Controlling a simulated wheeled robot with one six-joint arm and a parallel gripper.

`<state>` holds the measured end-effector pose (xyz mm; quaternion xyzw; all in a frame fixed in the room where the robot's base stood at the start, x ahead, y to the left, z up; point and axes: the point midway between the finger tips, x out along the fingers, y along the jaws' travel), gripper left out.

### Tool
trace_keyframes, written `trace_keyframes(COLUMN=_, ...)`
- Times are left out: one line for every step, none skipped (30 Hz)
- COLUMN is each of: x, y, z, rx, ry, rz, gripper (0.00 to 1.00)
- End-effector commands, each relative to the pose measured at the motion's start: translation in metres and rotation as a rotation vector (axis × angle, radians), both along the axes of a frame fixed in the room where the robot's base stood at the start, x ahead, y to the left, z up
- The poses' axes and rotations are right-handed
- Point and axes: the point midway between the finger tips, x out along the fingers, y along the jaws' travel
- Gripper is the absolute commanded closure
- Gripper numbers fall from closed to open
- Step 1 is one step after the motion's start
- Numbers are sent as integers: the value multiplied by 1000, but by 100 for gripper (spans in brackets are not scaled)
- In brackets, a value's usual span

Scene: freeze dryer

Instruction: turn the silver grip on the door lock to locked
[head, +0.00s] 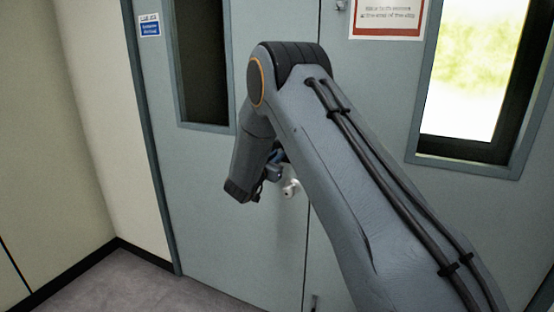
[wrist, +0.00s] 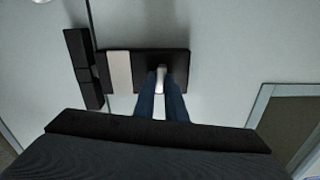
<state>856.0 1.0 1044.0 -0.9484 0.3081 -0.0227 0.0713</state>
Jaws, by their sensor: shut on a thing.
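The door lock is a black oblong body (wrist: 180,60) with a pale panel on its left part, in the wrist view. The silver grip (wrist: 161,77) stands out from the lock's right part, pointing down the picture. My gripper (wrist: 162,88) has its two blue fingers around the grip, one on each side, shut on it. In the head view my gripper (head: 274,166) is at the door near the seam, partly behind my arm, which hides the lock. I cannot read any lock marking.
A separate black block (wrist: 84,68) sits left of the lock, beside the door seam. A white knob-like part (head: 291,188) shows just below my gripper. The grey double door has a dark window (head: 203,60) and a bright window (head: 468,65). Floor shows at lower left.

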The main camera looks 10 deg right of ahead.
Motion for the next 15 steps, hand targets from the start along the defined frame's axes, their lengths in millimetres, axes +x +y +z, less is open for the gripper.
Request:
trace_keyframes(x=1, y=0, z=-1, rx=27, ry=-22, rz=1, gripper=100)
trace_keyframes(x=1, y=0, z=-1, rx=48, ry=-38, rz=1, gripper=100)
trace_keyframes(x=1, y=0, z=-2, rx=76, ry=-58, rz=1, gripper=100)
trace_keyframes(x=1, y=0, z=-2, rx=97, ry=-73, rz=1, gripper=100)
trace_keyframes(x=1, y=0, z=-2, rx=120, ry=-91, rz=0, gripper=100)
trace_keyframes(x=1, y=0, z=-2, rx=150, ry=-113, rz=0, gripper=100)
trace_keyframes(x=1, y=0, z=-2, rx=173, ry=-129, rz=0, gripper=100)
trace_keyframes(x=1, y=-1, z=-2, rx=196, ry=-146, rz=0, gripper=100)
trace_keyframes(x=0, y=-1, z=-2, rx=227, ry=-169, rz=0, gripper=100)
trace_keyframes(x=0, y=-1, z=-2, rx=250, ry=-185, rz=0, gripper=100)
trace_keyframes(x=0, y=-1, z=-2, rx=273, ry=-202, rz=0, gripper=100)
trace_keyframes(x=0, y=-1, z=-2, rx=304, ry=-226, rz=0, gripper=100)
trace_keyframes(x=0, y=-1, z=-2, rx=327, ry=-242, rz=0, gripper=100)
trace_keyframes(x=0, y=-1, z=-3, rx=351, ry=-259, rz=0, gripper=100)
trace_keyframes(x=0, y=-1, z=-3, rx=382, ry=-281, rz=0, gripper=100)
